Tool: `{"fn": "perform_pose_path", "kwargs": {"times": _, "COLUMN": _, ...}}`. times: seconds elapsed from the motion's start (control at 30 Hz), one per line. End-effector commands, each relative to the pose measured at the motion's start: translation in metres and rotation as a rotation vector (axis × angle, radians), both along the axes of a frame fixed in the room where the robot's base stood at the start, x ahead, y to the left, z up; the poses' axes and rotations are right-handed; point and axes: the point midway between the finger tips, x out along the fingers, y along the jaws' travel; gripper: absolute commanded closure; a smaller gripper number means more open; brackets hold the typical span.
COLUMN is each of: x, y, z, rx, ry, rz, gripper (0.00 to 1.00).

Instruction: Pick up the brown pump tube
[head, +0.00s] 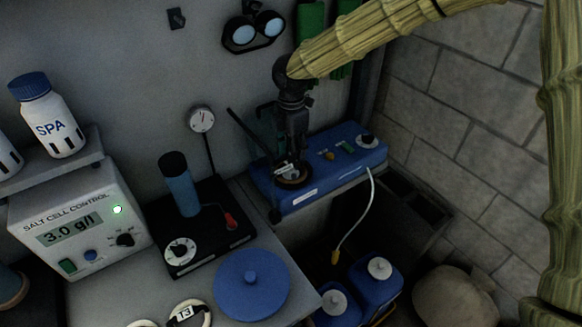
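A blue box (325,190), with several small controls on top, stands at centre right against the wall. My gripper (290,162) points down over its left end. Right under the fingertips is a small brown, ring-like piece (296,182) on the box top; it looks like the brown pump tube, but it is partly hidden by the fingers. I cannot tell whether the fingers touch it or whether they are open or shut. A thin white tube (369,205) hangs from the box's right side to a yellow tip (335,257).
A black stand with a blue cylinder (182,188) and a gauge (201,119) are left of the box. A blue lid (251,284) lies on the grey counter in front. The salt cell control (80,218) is at left. Blue jugs (376,277) stand below.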

Motion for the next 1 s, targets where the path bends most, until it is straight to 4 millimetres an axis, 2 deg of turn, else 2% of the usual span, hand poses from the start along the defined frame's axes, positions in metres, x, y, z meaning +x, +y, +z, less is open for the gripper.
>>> {"fn": "perform_pose_path", "kwargs": {"times": 0.23, "x": 0.003, "y": 0.001, "z": -0.012, "rx": 0.001, "ry": 0.001, "rz": 0.0, "gripper": 0.62}}
{"fn": "perform_pose_path", "kwargs": {"times": 0.63, "x": 0.009, "y": 0.001, "z": -0.05, "rx": 0.001, "ry": -0.001, "rz": 0.0, "gripper": 0.62}}
{"fn": "perform_pose_path", "kwargs": {"times": 0.97, "x": 0.009, "y": 0.001, "z": -0.056, "rx": 0.001, "ry": -0.002, "rz": 0.0, "gripper": 0.62}}
{"fn": "perform_pose_path", "kwargs": {"times": 1.0, "x": 0.009, "y": 0.001, "z": -0.056, "rx": 0.001, "ry": -0.002, "rz": 0.0, "gripper": 0.66}}
